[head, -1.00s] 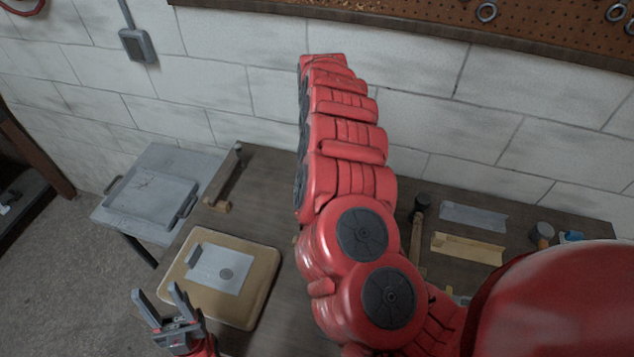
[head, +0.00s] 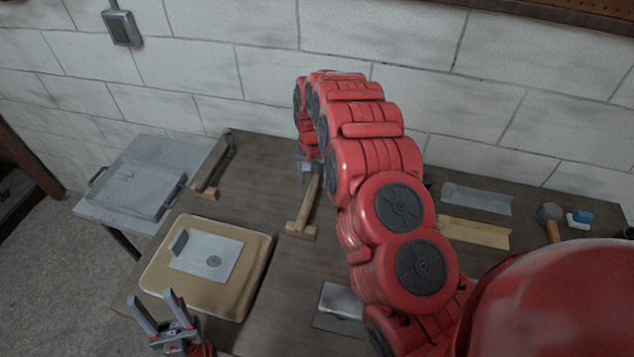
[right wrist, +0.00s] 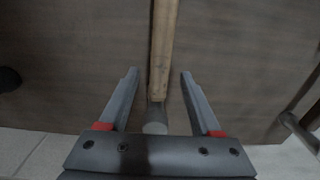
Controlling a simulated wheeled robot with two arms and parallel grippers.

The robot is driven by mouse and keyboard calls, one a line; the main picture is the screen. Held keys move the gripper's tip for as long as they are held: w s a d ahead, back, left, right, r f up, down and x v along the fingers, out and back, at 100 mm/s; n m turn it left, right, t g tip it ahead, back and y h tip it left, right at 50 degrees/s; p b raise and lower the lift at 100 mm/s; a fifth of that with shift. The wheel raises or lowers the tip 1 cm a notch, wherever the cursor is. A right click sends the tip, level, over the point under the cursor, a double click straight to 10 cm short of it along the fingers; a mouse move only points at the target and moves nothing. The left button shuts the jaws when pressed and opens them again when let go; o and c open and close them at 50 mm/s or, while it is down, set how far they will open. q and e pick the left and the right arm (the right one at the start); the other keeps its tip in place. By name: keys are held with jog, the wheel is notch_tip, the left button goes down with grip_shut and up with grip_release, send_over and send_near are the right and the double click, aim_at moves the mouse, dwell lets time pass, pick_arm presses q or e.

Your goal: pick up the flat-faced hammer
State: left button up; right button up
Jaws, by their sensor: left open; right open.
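Hammers with wooden handles lie on the bench. The middle hammer (head: 309,207) points toward the wall, its handle end by a small wooden block; my arm and gripper hide its head in the head view. My right gripper (head: 304,169) is over its far end, open. In the right wrist view, its handle (right wrist: 163,50) runs between the spread fingers of the gripper (right wrist: 157,75), and its grey head is partly hidden by the palm. A second hammer (head: 216,165) lies to the left. I cannot tell which head is flat-faced. My left gripper (head: 160,312) is open and empty at lower left.
A tan tray (head: 150,283) with a grey plate is front left, beside a grey side table (head: 140,160). A metal block (head: 340,302) is near the front. The wall stands close behind.

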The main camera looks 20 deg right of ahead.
aim_at(314, 183)
notch_tip(314, 183, down, 3)
jog(key=shift+r+p, duration=0.1)
jog(key=shift+p, duration=0.9)
jog(key=shift+s+f, duration=0.1)
jog(key=shift+f, duration=0.3)
grip_shut()
